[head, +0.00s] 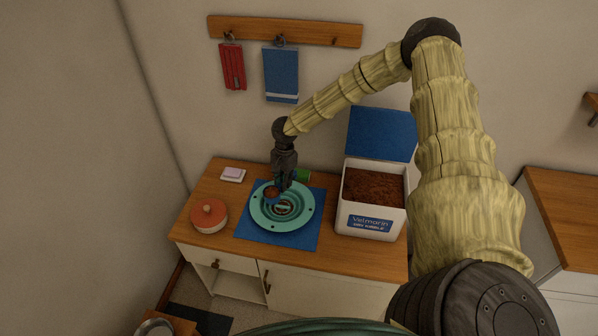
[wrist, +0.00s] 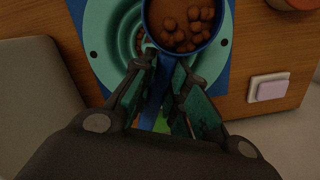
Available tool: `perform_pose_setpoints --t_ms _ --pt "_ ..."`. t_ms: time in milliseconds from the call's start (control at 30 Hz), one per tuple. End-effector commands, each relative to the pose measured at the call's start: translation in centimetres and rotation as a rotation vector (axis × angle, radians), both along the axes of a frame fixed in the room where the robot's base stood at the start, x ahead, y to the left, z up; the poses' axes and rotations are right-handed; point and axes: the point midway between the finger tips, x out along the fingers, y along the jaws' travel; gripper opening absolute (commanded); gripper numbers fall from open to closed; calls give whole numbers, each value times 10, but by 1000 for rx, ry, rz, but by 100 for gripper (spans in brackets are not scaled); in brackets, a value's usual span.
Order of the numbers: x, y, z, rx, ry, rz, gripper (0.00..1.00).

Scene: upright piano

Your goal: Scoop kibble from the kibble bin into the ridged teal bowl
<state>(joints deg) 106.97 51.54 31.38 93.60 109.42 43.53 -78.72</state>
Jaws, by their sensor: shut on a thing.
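My gripper (head: 283,182) is shut on the handle of a blue scoop (head: 271,193) and holds it over the ridged teal bowl (head: 297,217). In the wrist view my gripper (wrist: 163,62) grips the blue handle, and the scoop (wrist: 148,32) holds brown kibble pieces (wrist: 186,24). The teal bowl (wrist: 98,40) lies beneath it on a blue mat (head: 251,234). Some brown shows in the bowl's centre, partly hidden by the scoop and gripper. The white kibble bin (head: 388,220) stands open to the right, with brown kibble (head: 373,187) inside.
An orange lidded pot (head: 208,218) stands at the left of the wooden counter (head: 225,191), near a pale soap-like block on a dish (head: 233,174). A green item (head: 303,175) sits behind the bowl. The bin's blue lid (head: 381,134) stands up against the wall. Red and blue cloths hang above.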

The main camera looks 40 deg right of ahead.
Motion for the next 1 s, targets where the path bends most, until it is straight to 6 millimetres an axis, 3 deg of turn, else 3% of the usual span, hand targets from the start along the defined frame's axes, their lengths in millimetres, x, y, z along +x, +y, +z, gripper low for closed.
perform_pose_setpoints --t_ms 33,100,300,1000 --pt "-1 -19 0 3 0 -61 0" --pt "-3 -38 -3 7 0 -130 0" --pt "-6 -64 -7 11 0 -232 0" --pt "-5 -65 -4 -154 -19 -233 0"
